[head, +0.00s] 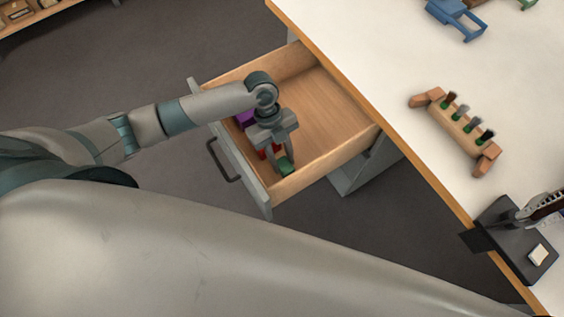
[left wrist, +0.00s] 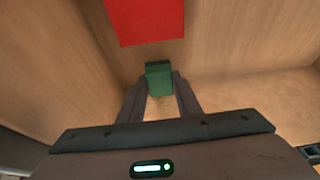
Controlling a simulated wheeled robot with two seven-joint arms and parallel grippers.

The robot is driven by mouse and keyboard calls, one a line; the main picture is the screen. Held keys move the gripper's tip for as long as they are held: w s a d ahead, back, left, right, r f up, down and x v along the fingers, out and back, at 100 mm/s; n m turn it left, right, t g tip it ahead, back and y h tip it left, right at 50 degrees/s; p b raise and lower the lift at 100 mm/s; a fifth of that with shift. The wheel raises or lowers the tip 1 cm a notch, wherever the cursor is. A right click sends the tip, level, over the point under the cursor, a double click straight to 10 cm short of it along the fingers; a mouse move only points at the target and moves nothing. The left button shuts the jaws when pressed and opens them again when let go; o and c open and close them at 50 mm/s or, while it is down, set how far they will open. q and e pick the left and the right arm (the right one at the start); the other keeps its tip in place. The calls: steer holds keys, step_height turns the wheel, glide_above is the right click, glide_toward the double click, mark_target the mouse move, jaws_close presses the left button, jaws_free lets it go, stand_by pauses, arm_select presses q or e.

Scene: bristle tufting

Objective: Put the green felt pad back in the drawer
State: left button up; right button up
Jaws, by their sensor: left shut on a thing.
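The green felt pad (head: 286,165) is between the fingertips of my left gripper (head: 277,161), inside the open drawer (head: 325,108) near its front corner. In the left wrist view the green pad (left wrist: 159,78) sits between the two dark fingers of the left gripper (left wrist: 160,92), which is shut on it. The wooden drawer floor lies beneath it; I cannot tell if the pad touches the floor. My right gripper is not in view.
The drawer's right part is clear. On the white table (head: 390,60) stand a wooden brush holder (head: 455,129) and a dark stand (head: 512,240).

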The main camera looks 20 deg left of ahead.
mark_target(280, 159)
arm_select(q)
steer(key=shift+f, duration=1.6)
steer(key=shift+f, duration=0.1)
steer(key=o, duration=1.1)
steer(key=v, duration=1.2)
steer(key=shift+b, duration=0.3)
